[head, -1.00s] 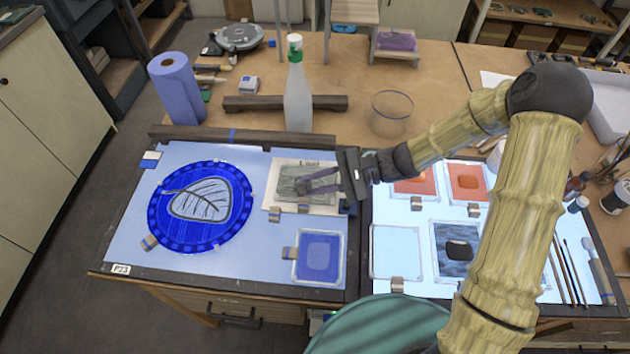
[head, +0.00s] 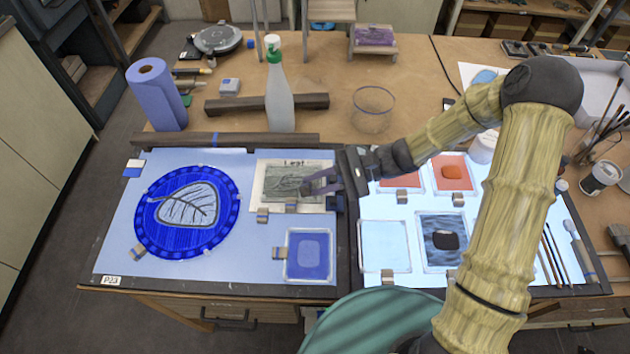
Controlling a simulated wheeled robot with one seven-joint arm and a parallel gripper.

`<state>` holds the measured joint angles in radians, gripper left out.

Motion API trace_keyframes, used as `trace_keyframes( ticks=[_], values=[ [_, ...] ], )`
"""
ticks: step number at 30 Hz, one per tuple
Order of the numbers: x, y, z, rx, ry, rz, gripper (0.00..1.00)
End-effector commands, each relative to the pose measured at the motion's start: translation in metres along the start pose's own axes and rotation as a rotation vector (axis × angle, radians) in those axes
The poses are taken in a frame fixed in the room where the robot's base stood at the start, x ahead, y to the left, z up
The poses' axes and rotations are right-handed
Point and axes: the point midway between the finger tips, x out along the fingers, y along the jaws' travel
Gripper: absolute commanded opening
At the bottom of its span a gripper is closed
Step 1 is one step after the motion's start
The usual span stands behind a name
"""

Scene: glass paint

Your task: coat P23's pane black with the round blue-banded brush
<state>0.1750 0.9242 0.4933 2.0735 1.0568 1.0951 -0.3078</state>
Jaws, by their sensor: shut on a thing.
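A board labelled P23 (head: 111,281) lies at the left of the bench, its pale blue surface (head: 130,215) lit. On it is a round blue pane (head: 150,232) with a black-outlined leaf, its inside pale with dark veins. My gripper (head: 308,184) is over the right part of the sheet headed "Leaf" (head: 262,172), right of the round pane and apart from it. Its fingers are closed together; what is between them is too small to make out. A brush with a blue band (head: 578,245) lies at the right; I cannot tell if it is round.
A small square blue pane (head: 309,269) lies at the board's lower right. The right lit board (head: 372,207) holds square panes and several thin brushes.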

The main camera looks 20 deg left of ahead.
Motion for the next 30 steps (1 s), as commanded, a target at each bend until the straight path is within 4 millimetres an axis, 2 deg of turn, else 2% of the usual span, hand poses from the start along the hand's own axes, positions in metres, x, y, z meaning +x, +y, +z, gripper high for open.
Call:
trace_keyframes(
  ticks=[12,22,30],
  values=[
    [-0.025,0.008,0.0,0.003,0.003,-0.001,0.0],
    [-0.025,0.007,0.001,0.002,0.002,0.0,0.0],
    [-0.027,0.0,0.01,0.001,0.001,0.0,0.0]
  ],
)
